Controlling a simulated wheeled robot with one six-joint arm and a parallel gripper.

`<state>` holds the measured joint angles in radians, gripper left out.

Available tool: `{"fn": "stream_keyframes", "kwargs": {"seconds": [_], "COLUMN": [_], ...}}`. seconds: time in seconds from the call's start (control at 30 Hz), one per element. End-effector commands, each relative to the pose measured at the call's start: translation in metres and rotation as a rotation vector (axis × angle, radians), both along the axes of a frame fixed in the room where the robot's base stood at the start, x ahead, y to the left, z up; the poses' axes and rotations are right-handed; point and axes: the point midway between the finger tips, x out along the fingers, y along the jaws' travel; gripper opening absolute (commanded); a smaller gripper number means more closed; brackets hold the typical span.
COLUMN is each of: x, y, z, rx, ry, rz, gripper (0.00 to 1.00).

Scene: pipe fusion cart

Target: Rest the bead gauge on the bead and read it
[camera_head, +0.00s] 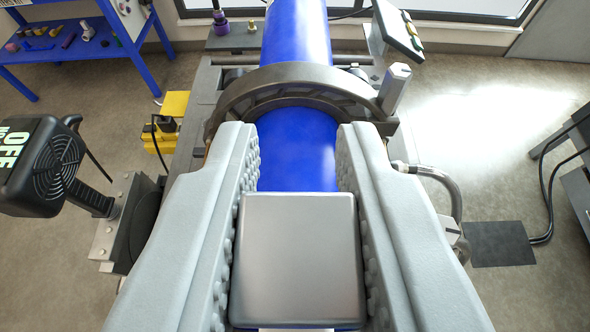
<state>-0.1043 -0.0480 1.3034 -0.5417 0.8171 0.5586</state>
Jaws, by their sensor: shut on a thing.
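My gripper (300,135) is shut on a grey metal block, which looks like the bead gauge (297,258), held between its two padded jaws. The gauge's flat top faces my camera; its underside is hidden. The blue pipe (298,150) runs away from me beyond and beneath the gauge, through a dark clamp ring (290,74). No bead shows in this view; the pipe under the gauge and jaws is hidden. I cannot tell whether the gauge touches the pipe, and no reading is visible.
A clamp post (394,87) and a tilted panel (398,30) are at the right. A blue bench (75,55) with small parts stands back left. Floor at right is partly clear.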

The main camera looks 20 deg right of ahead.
Motion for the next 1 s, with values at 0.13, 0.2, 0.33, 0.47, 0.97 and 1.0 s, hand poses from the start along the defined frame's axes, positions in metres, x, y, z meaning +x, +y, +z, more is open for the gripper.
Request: {"fn": "stream_keyframes", "kwargs": {"seconds": [0.13, 0.2, 0.33, 0.47, 0.97, 1.0], "x": [0.000, 0.000, 0.000, 0.000, 0.000, 0.000], "y": [0.000, 0.000, 0.000, 0.000, 0.000, 0.000], "z": [-0.012, -0.018, -0.029, -0.039, -0.063, -0.064], "rx": [0.001, -0.001, 0.000, 0.000, 0.000, 0.000], "ry": [0.001, 0.001, 0.001, 0.001, 0.000, 0.000], "rz": [0.000, -0.001, 0.000, 0.000, 0.000, 0.000], "gripper": [0.03, 0.03, 0.03, 0.03, 0.03, 0.03]}}
